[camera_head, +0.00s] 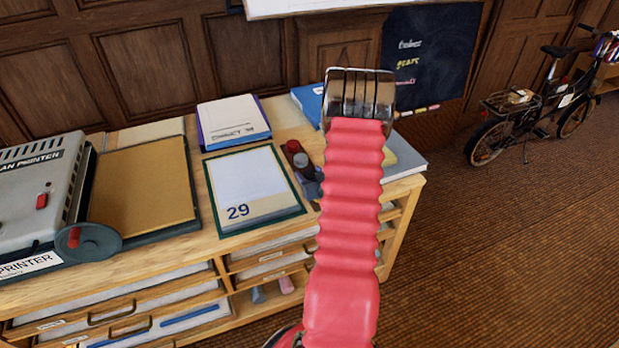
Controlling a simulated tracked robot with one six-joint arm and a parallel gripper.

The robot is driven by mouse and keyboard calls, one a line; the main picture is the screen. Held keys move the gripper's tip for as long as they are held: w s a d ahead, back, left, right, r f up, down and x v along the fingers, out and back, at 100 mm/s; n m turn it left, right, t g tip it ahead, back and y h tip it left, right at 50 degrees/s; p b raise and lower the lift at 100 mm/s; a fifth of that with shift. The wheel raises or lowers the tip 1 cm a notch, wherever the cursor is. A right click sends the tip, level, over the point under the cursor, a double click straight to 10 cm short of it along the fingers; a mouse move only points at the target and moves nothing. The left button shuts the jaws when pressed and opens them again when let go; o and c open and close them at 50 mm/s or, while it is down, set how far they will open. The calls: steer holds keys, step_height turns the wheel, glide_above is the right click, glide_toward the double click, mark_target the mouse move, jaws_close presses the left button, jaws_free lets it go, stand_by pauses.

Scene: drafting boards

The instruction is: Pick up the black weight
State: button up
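My arm, covered in a ribbed red sleeve, rises through the middle of the view. My gripper (358,95) is its shiny metal end, seen from behind above the cabinet's right part. Its fingertips are not clearly shown, so I cannot tell whether it is open or shut. A small dark object with rounded knobs (301,162) stands on the cabinet top, left of my arm and right of the white sheet marked 29. It may be the black weight, but I cannot tell for sure. Its right side is close to my sleeve in the picture and may be partly hidden.
The wooden cabinet (404,208) has open shelves with trays. On it are a grey printer (38,185), a tan board (142,185), the sheet marked 29 (245,180), a white-covered book (233,118) and a blue item (308,98). A bicycle (535,115) stands at right; brown floor there is clear.

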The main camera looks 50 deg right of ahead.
mark_target(310, 173)
steer(key=c, duration=1.2)
steer(key=shift+r, duration=0.15)
steer(key=shift+r, duration=4.9)
